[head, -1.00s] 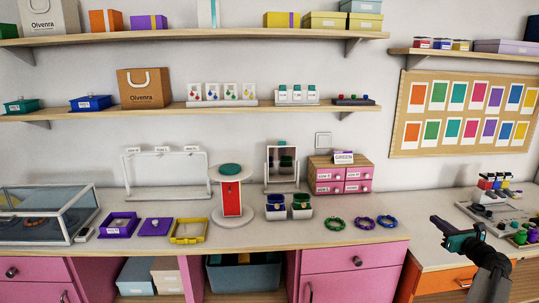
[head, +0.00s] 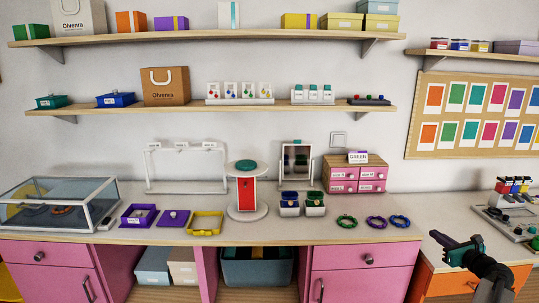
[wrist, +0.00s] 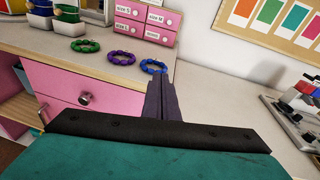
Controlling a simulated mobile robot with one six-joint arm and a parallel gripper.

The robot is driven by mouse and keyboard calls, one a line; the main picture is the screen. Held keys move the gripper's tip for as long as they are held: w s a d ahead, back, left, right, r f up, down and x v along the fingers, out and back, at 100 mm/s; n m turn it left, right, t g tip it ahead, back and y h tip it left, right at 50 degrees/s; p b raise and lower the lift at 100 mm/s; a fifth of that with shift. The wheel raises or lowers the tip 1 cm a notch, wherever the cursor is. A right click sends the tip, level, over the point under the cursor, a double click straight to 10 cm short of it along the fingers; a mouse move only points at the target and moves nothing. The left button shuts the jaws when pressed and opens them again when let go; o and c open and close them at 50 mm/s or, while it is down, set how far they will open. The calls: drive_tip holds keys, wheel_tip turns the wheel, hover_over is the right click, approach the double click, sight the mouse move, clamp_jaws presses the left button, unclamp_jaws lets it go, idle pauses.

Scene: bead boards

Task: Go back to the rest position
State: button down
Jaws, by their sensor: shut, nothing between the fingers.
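My gripper (head: 436,237) is at the lower right in the head view, above the right-hand counter near the orange drawer. It is empty, and its two dark fingers lie together in the wrist view (wrist: 160,103). A green bracelet (head: 347,221), a purple bracelet (head: 376,222) and a blue bracelet (head: 400,221) lie in a row on the counter, to the left of my gripper and apart from it. They also show beyond the fingers in the wrist view.
A pink drawer box (head: 357,175) stands behind the bracelets. A glass case (head: 60,205) is at the far left. The front edge of the pink cabinet (head: 365,256) is left of my gripper.

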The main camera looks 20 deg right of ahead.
drive_tip(key=w+a+f+n+g+y, duration=0.2)
drive_tip(key=w+a+f+n+y, duration=0.15)
drive_tip(key=a+f, duration=0.65)
drive_tip(key=w+a+f+n+g+y, duration=0.2)
drive_tip(key=w+a+f+n, duration=0.3)
drive_tip(key=a+f, duration=0.5)
drive_tip(key=s+a+f+n+g+y, duration=0.1)
drive_tip(key=a+f+n+g, duration=0.15)
drive_tip(key=a+f, duration=0.45)
drive_tip(key=s+a+f+n+g+y, duration=0.1)
drive_tip(key=a+f+n+g, duration=0.15)
drive_tip(key=a, duration=0.75)
drive_tip(key=s+a+f+n+g+y, duration=0.1)
drive_tip(key=a+f+n, duration=0.35)
drive_tip(key=a, duration=0.45)
drive_tip(key=s+a+f+n+g+h, duration=0.1)
drive_tip(key=s+a+f+n+g, duration=0.75)
drive_tip(key=s+a, duration=0.7)
drive_tip(key=s+a+f+n+g+h, duration=0.1)
drive_tip(key=s+a+f+n+h, duration=0.1)
drive_tip(key=s+n, duration=0.3)
drive_tip(key=s+a+f+n+g+h, duration=0.2)
drive_tip(key=s+f+n+h, duration=0.1)
drive_tip(key=s, duration=0.8)
drive_tip(key=shift+s+a+f+n, duration=0.2)
drive_tip(key=shift+s+f+n, duration=0.15)
drive_tip(key=shift+f+n, duration=0.75)
